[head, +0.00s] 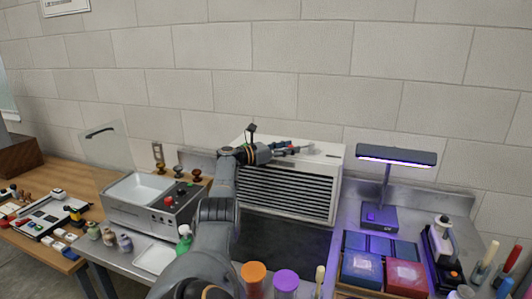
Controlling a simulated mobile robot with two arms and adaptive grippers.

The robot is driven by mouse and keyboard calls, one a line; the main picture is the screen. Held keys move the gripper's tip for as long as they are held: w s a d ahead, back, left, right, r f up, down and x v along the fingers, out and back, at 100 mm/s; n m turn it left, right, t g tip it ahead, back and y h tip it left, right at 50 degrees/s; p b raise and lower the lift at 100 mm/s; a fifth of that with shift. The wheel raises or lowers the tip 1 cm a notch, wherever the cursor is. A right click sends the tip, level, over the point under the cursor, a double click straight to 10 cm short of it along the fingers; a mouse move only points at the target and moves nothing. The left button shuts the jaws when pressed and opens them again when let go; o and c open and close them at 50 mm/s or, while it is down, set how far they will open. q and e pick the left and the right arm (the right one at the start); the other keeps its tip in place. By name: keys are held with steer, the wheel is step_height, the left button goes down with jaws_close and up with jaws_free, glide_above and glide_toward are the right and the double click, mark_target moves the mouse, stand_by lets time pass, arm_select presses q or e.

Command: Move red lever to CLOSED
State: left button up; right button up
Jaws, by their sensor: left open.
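A white louvred unit (323,172) stands against the block wall at the middle of the bench. My left arm reaches up from the bottom of the head view, and my left gripper (292,150) is over the top of this unit, pointing right. It is open, with its dark fingers seen small and nearly side-on. A little red shows close to the gripper on the unit's top. It is too small and too covered to tell whether it is the red lever, or how the lever is set. I cannot tell whether the fingers touch anything. My right gripper is out of view.
Left of my arm are a metal bath unit (150,212) with a clear raised lid, small bottles and a white tray (155,258). To the right are a purple-lit lamp (396,155), a box of coloured packs (402,272), and orange- and purple-lidded jars in front.

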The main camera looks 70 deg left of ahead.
arm_select(q)
steer(key=s, duration=1.1)
steer(key=shift+s, duration=0.2)
